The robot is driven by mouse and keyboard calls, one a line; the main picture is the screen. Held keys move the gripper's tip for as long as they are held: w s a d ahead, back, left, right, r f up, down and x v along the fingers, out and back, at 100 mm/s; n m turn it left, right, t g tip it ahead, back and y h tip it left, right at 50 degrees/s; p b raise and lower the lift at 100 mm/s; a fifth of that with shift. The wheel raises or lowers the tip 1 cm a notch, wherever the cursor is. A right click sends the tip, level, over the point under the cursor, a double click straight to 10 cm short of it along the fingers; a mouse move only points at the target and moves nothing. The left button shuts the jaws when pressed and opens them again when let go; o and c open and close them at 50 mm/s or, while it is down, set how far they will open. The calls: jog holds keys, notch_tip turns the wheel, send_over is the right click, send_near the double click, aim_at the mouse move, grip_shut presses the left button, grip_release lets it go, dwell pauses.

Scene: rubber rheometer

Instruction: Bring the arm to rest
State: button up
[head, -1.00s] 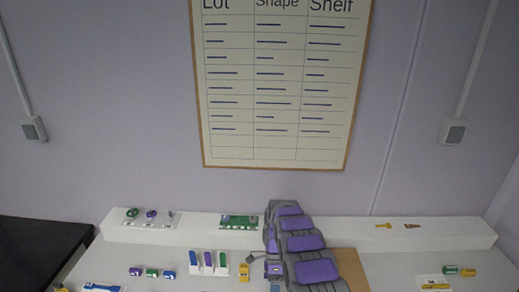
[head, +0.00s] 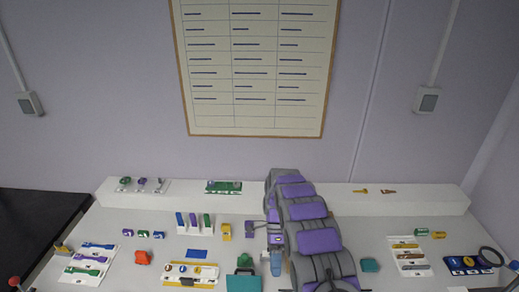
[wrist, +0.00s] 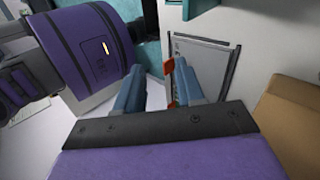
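My purple and grey arm (head: 305,215) reaches over the white bench and is folded back on itself. My gripper (head: 276,268) points down near the front middle of the bench in the head view. In the wrist view its two blue fingers (wrist: 158,85) stand apart with a gap between them. A small orange piece (wrist: 168,75) shows beside the right finger; I cannot tell its distance, and nothing looks gripped.
The white bench (head: 340,245) carries trays of coloured parts at left and right. A raised white ledge (head: 410,201) runs along the back, below a wall chart (head: 255,75).

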jog(key=s+d+r+n+t+b, duration=0.2)
jog(key=s+d+r+n, duration=0.15)
jog(key=s+r, duration=0.4)
jog(key=s+d+r+n+t+b, duration=0.25)
jog(key=s+r+n, duration=0.3)
jog(key=r, duration=0.35)
jog(key=s+d+f+n+t+b, duration=0.1)
jog(key=s+n, duration=0.3)
jog(key=s, duration=0.7)
jog(key=s+d+f+n+t+b, duration=0.1)
jog(key=s+d+n+b, duration=0.1)
jog(key=s, duration=0.9)
jog(key=shift+s+d+n+t+b, duration=0.15)
jog(key=shift+n+t+b, duration=0.2)
jog(key=shift+n+b, duration=0.6)
jog(key=shift+f+n, duration=0.1)
jog(key=shift+n, duration=0.25)
